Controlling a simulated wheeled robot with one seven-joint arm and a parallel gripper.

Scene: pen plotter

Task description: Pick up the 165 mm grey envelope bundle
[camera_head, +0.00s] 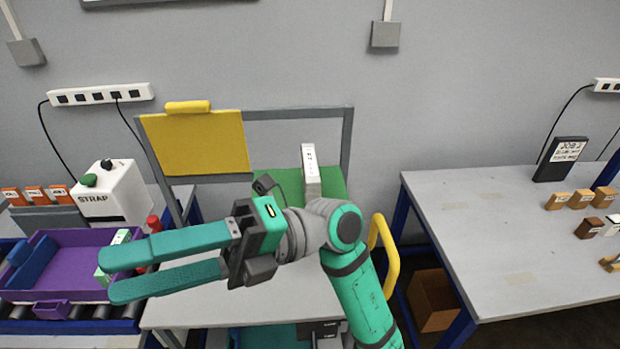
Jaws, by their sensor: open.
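A narrow pale grey block (311,172) with small dark marks on its side stands on a green surface behind my arm. It may be the grey envelope bundle, but I cannot read its label or tell its size. A white and green piece (121,237) shows at the right side of a purple tray (85,237), partly hidden by my fingers.
A white STRAP machine (110,194) with a green button stands behind the tray. A yellow panel (195,143) hangs on a grey frame. The middle table (215,305) is mostly bare in front. The right table (480,235) holds small blocks and a dark sign (560,158).

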